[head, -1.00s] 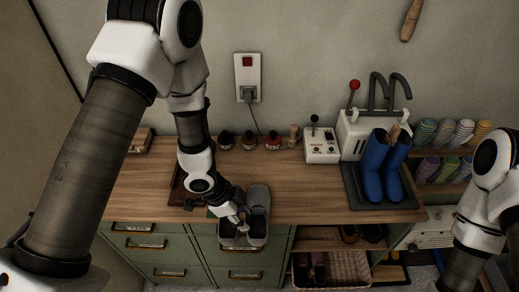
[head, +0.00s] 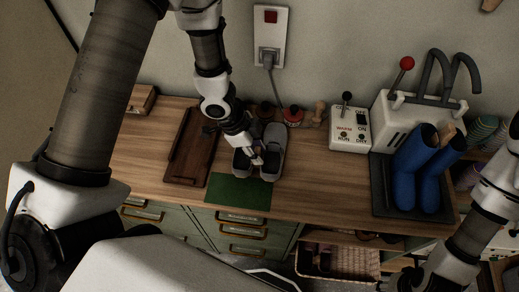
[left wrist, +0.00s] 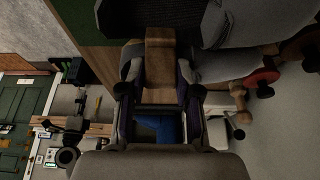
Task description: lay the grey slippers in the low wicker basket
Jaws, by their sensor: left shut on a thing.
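The pair of grey slippers (head: 273,145) is in the head view, at the back right of a green mat (head: 238,192) on the wooden bench. In the left wrist view, grey slipper sides (left wrist: 215,55) fill the top around the fingers. I cannot tell whether the slippers touch the bench. The low wicker basket (head: 350,262) is on the shelf below the bench, with dark footwear at its left. My right arm enters from the right; its gripper is not clearly visible.
A dark wooden tray (head: 190,148) lies left of the slippers. Blue boots (head: 412,165) stand on a dark mat at the right. The bench front between mat and boots is clear.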

